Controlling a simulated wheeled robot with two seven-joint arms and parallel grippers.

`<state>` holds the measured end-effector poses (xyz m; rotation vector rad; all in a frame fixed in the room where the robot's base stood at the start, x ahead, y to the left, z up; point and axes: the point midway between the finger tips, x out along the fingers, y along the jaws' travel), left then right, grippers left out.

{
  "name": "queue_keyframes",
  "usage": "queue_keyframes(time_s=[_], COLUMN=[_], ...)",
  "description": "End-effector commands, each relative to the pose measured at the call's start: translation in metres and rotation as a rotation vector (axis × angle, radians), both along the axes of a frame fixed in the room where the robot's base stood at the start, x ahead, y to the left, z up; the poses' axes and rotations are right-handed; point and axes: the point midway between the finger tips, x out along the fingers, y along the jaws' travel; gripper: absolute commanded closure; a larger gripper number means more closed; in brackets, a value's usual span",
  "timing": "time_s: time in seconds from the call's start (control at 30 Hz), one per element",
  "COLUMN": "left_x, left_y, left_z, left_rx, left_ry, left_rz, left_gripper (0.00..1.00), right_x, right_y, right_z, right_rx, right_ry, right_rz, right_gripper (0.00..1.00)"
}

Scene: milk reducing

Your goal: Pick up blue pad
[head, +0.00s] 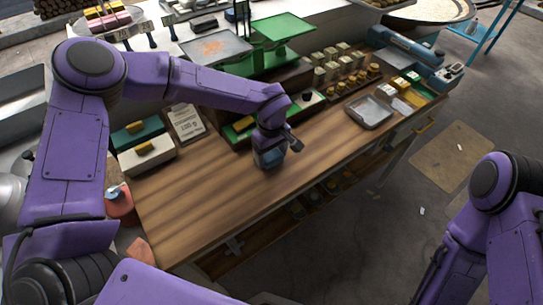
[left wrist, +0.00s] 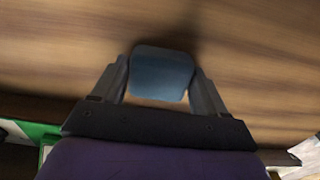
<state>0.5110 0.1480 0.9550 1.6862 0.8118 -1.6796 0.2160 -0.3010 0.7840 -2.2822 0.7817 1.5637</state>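The blue pad (left wrist: 162,74) sits between the two fingers of my left gripper (left wrist: 161,82) in the left wrist view. The fingertips lie close against its left and right sides, with almost no gap. In the head view, the left gripper (head: 270,152) points down over the wooden table (head: 215,195) near its middle, and the bluish pad (head: 268,158) shows at its lower end, partly covered. Whether the pad still touches the table is hard to tell. Of my right arm, only links show at the right edge; its gripper is out of view.
A metal tray (head: 370,112) lies to the right on the table. The front left tabletop is clear.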

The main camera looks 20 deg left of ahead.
Motion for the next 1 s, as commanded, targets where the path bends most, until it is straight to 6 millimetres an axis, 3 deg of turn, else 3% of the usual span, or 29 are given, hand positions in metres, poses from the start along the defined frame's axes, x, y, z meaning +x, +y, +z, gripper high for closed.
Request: queue_keyframes(time_s=[0.37, 0.57, 0.8, 1.0], left_x=[0.0, 0.001, -0.044, -0.094], left_y=[0.0, 0.0, -0.026, -0.055], left_z=[0.002, 0.028, 0.088, 0.112], left_rx=[0.0, -0.001, -0.001, 0.0], left_ry=[-0.001, -0.004, -0.007, -0.004], left_rz=[-0.001, 0.0, -0.004, -0.004], left_gripper=[0.56, 0.56, 0.56, 0.56], right_x=[0.0, 0.0, 0.0, 0.0], right_y=[0.0, 0.0, 0.0, 0.0], right_z=[-0.001, -0.009, -0.034, -0.052], right_rx=[0.0, 0.0, 0.0, 0.0], right_ry=[0.0, 0.0, 0.0, 0.0], right_rz=[0.0, 0.0, 0.0, 0.0], right_gripper=[0.57, 0.57, 0.57, 0.57])
